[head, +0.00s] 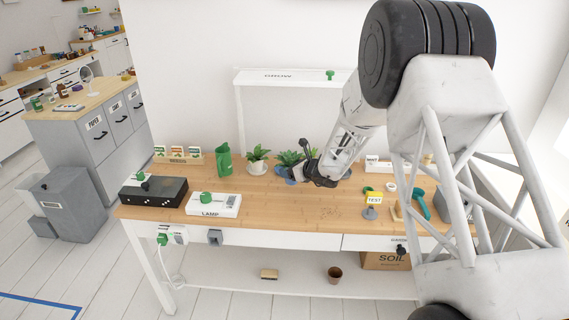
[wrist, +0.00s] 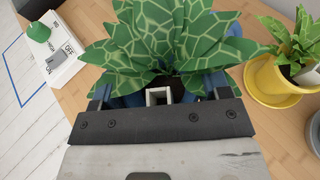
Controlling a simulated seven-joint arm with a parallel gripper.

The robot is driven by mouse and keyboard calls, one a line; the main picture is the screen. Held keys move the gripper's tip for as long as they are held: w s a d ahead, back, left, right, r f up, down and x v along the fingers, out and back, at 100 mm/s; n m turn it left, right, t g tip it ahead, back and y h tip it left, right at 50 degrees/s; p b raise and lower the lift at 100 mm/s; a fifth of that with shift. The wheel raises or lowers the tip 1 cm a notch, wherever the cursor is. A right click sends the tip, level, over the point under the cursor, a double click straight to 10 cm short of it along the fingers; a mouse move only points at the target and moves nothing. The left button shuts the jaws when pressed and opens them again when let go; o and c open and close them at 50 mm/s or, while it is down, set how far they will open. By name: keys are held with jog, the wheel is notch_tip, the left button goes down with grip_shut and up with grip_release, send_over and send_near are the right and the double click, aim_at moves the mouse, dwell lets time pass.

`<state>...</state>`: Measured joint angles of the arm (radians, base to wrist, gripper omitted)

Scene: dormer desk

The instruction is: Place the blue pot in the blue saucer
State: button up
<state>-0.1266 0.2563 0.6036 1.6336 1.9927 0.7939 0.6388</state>
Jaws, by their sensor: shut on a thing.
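The blue pot (wrist: 130,100) holds a plant with broad, pale-veined green leaves (wrist: 165,35). My gripper (wrist: 158,92) is shut on the pot, with a finger on each side. In the head view my gripper (head: 312,174) reaches the pot (head: 290,181) from the right, at the back middle of the desk. Leaves hide most of the pot in the wrist view. A small patch of blue shows behind the leaves at the upper right of the wrist view; I cannot tell whether it is the blue saucer. I cannot tell whether the pot's base touches anything.
A yellow pot in a yellow saucer (wrist: 270,95) stands close on the right in the wrist view. In the head view, a white-potted plant (head: 258,166) and a green watering can (head: 223,160) stand left of the blue pot.

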jog(key=w+a, duration=0.1)
jog(key=w, duration=0.3)
jog(key=w+a+f, duration=0.1)
jog(key=w, duration=0.4)
jog(key=w+a, duration=0.1)
jog(key=w, duration=0.4)
jog(key=shift+w+a+f, duration=0.15)
jog(key=shift+a, duration=0.15)
jog(key=shift+f, duration=1.75)
jog(key=shift+f, duration=0.15)
jog(key=o, duration=1)
